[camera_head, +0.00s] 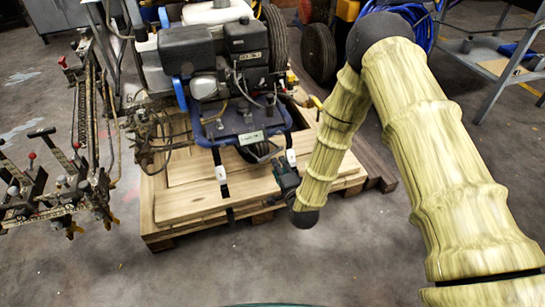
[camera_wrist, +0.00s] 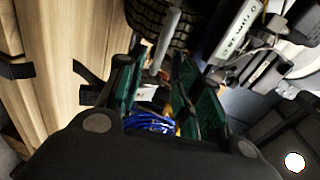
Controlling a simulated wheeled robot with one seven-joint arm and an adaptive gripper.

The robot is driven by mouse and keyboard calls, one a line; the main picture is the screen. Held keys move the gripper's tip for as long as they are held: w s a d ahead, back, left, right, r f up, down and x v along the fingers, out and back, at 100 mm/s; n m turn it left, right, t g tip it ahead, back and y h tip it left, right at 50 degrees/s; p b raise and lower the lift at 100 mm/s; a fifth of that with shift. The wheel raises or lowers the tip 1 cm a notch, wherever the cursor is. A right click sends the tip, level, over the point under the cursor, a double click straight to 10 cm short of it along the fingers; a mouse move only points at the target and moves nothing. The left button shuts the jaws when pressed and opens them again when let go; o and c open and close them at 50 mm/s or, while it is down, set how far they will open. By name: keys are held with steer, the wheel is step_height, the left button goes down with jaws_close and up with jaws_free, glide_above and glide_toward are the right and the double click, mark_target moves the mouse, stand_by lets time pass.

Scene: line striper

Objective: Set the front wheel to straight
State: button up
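The line striper (camera_head: 225,75) stands on a wooden pallet, with a blue front frame (camera_head: 232,130) and a small label plate on it. Its front wheel (camera_head: 258,152) is a dark tyre mostly hidden under that frame; I cannot tell its exact angle. In the wrist view the tyre tread (camera_wrist: 158,18) shows at the top, with a grey rod (camera_wrist: 166,42) in front of it. My gripper (camera_head: 284,176) is just right of and below the front wheel. In the wrist view its two green-padded fingers (camera_wrist: 154,82) are apart, with nothing clearly held between them; the rod ends near the gap.
The wooden pallet (camera_head: 190,200) lies under the machine, with dark straps and white fittings (camera_head: 291,160) near my gripper. A rack of levers and spray parts (camera_head: 60,180) stands at the left. A metal cart (camera_head: 490,60) is at the right. The front floor (camera_head: 200,270) is clear.

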mark_target(273, 154)
steer(key=shift+b+x, duration=1.75)
steer(key=shift+x, duration=3.05)
jaws_close()
